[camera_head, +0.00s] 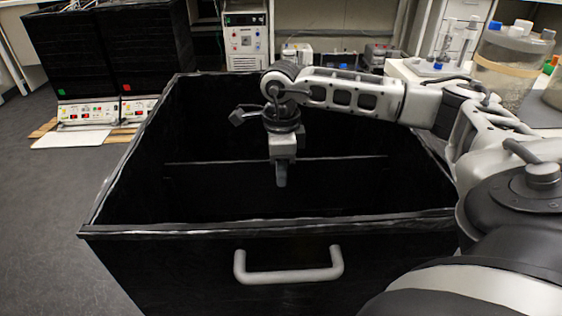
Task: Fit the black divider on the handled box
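The handled box (270,230) is a large, open-topped black box in the middle of the head view, with a light grey handle (288,276) on its near wall. Inside it, a thin pale edge runs across from left to right. It looks like the top of a black divider (220,178), but black on black makes its outline hard to tell. My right gripper (281,182) points down inside the box's opening, in front of that edge. Its fingers show as one narrow shape, so their opening is unclear. My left gripper is out of view.
Black shaker units (110,50) with control panels stand at the back left. A white instrument (245,38) stands behind the box. Glass vessels (510,62) stand on a bench at the right. The grey floor (50,215) at left is clear.

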